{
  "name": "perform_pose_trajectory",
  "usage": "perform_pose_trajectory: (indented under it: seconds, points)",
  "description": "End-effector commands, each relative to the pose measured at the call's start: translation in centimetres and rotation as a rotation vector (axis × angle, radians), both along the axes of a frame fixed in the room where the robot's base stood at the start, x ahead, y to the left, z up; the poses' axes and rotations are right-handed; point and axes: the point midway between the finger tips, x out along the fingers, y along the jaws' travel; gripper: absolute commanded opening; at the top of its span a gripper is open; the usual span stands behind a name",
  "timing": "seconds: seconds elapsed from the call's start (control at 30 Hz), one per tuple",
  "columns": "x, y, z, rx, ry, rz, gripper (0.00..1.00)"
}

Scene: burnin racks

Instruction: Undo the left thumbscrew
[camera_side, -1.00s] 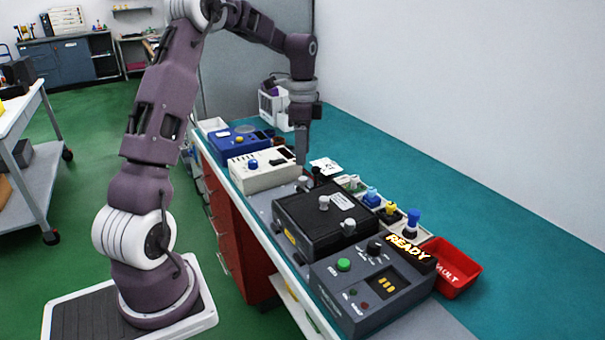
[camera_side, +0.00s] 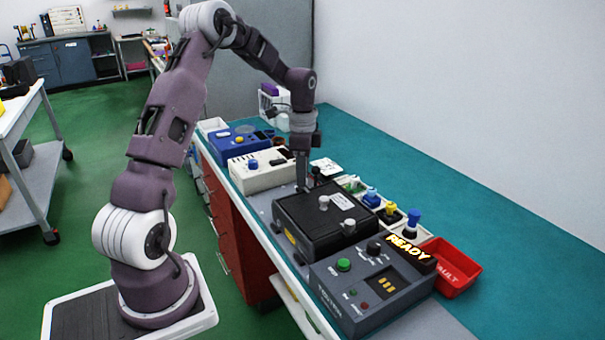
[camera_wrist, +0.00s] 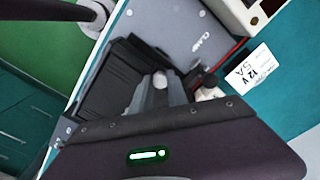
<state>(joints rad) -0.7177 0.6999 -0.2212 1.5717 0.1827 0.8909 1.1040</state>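The black box (camera_side: 312,222) sits on the bench with a grey knob (camera_side: 324,203) in the middle of its lid and a right thumbscrew (camera_side: 349,227) near the front. My gripper (camera_side: 302,187) points straight down at the box's far end, where it hides the left thumbscrew in the side view. In the wrist view a grey round screw head, the left thumbscrew (camera_wrist: 160,79), shows between my two fingertips, with the black box (camera_wrist: 118,78) beside it. I cannot tell whether the fingers press on it.
A grey control panel (camera_side: 355,302) with a lit READY sign stands in front of the box. A white instrument (camera_side: 260,178) stands behind. Small trays with coloured knobs and a red bin (camera_side: 455,283) lie right. A 12 V 5 A card (camera_wrist: 250,68) lies nearby.

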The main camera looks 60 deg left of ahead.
Motion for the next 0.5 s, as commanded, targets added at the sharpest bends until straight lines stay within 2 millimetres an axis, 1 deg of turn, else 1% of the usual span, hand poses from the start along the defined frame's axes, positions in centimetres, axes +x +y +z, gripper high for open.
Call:
perform_pose_trajectory:
  seconds: [0.27, 0.5]
  points:
    - [0.03, 0.0, 0.04, 0.001, -0.001, 0.026, 0.0]
    - [0.04, -0.03, 0.05, 0.002, -0.001, 0.154, 0.0]
